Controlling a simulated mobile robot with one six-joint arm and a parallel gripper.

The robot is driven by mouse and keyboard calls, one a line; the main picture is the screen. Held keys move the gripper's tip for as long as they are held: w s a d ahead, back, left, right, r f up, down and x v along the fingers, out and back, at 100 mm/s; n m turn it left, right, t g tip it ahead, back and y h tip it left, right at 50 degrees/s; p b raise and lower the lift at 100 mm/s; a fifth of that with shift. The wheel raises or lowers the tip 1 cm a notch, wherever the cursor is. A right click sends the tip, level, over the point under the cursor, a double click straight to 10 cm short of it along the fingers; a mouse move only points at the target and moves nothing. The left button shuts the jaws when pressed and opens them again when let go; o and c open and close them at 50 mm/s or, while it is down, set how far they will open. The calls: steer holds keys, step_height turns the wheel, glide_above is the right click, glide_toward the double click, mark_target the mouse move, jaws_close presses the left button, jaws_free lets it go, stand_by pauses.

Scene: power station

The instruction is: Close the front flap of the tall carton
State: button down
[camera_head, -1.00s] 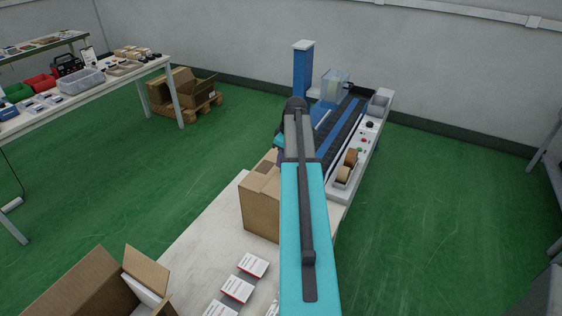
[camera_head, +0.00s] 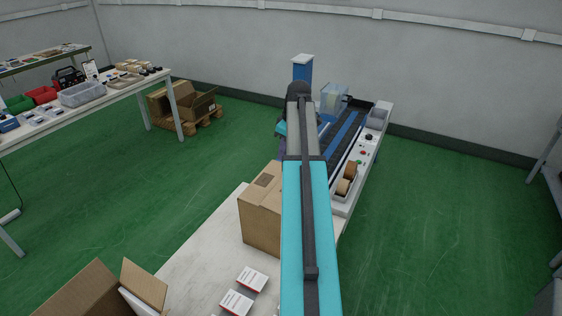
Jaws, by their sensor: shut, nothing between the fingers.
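The tall carton (camera_head: 260,220) is a brown cardboard box on the white table, left of my teal arm. Its left side and part of its top show. My arm covers its right part, and I cannot make out the front flap or how far it stands open. My gripper is not visible; the arm runs away from the camera and its far end is hidden behind the arm's own links, near the carton's far side. I cannot tell whether it touches the carton.
An open carton (camera_head: 88,290) stands at the table's near left. White packets (camera_head: 237,303) lie on the white table (camera_head: 200,252). A blue-framed conveyor machine (camera_head: 343,140) with tape rolls (camera_head: 346,182) stands beyond. Cartons sit on a pallet (camera_head: 199,123).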

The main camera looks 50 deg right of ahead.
steer(key=shift+v, duration=1.5)
steer(key=shift+w, duration=0.2)
steer(key=s+f, duration=0.1)
steer(key=s+d+f+t, duration=0.1)
steer(key=s, duration=0.1)
steer(key=shift+f, duration=0.15)
steer(key=p, duration=0.3)
glide_toward(280, 183)
steer(key=shift+w+a+f, duration=0.1)
steer(key=shift+w+f, duration=0.55)
steer(key=shift+f, duration=0.05)
steer(key=shift+s+p+x, duration=0.2)
steer(key=shift+p+x, duration=0.1)
steer(key=shift+x, duration=0.8)
steer(key=shift+s+p+x, duration=0.2)
steer(key=shift+p+x, duration=0.1)
steer(key=shift+x, duration=0.85)
steer(key=shift+f, duration=0.1)
